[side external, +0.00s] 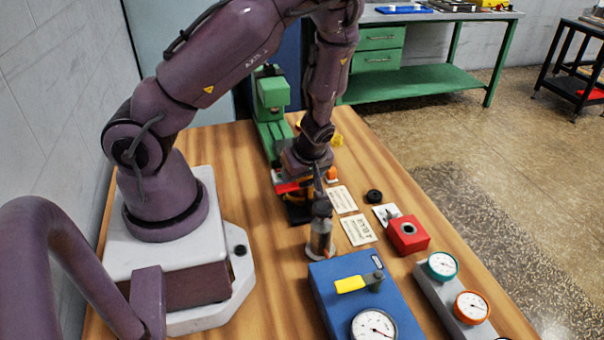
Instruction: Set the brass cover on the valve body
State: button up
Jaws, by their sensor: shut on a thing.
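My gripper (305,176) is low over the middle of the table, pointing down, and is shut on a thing. The jaws are small and partly hidden by my own wrist. A brass-orange piece (298,195) shows just below the hand and looks like the brass cover; its shape is not clear. A grey metal cylinder with a dark top (320,237) stands upright in front of the gripper. It may be the valve body, but I cannot tell for sure. A red piece (288,187) and a dark base (297,214) lie under and beside the hand.
A blue box (330,290) with a yellow lever and gauge stands at the front. A red block (408,235), printed cards (359,230), a black ring (374,196) and a grey gauge panel (433,292) lie to the right. A green machine (272,105) stands behind.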

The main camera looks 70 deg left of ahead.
jog(key=shift+f, duration=0.15)
jog(key=o, duration=1.2)
jog(key=shift+o, duration=0.4)
jog(key=shift+r, duration=3.75)
